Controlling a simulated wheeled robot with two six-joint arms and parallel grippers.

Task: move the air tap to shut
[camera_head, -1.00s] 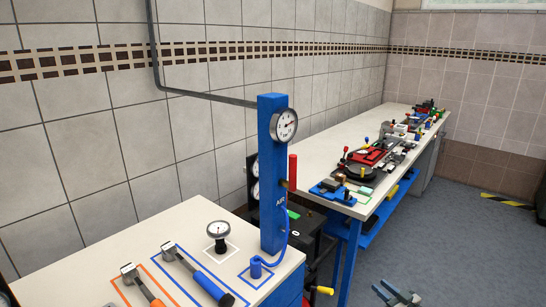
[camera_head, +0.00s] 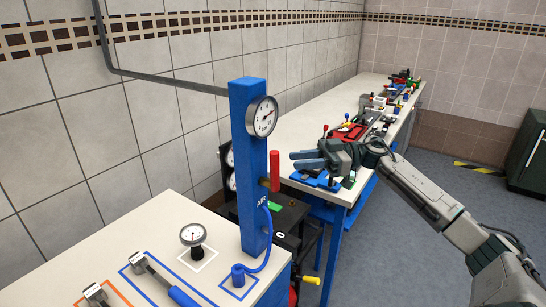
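The air tap is a red lever (camera_head: 275,171) on the right side of the blue post (camera_head: 245,150) marked AIR. The lever stands upright, parallel to the post. A round gauge (camera_head: 262,116) sits above it. My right gripper (camera_head: 294,159) is just to the right of the lever in the picture, pointing left toward it. Its two fingers look parted and nothing shows between them. A small space shows between the fingertips and the lever. My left gripper is not in view.
A blue hose (camera_head: 268,240) runs down from the post to a blue fitting (camera_head: 238,274) on the near bench. A long bench (camera_head: 318,138) with several devices stands behind my gripper.

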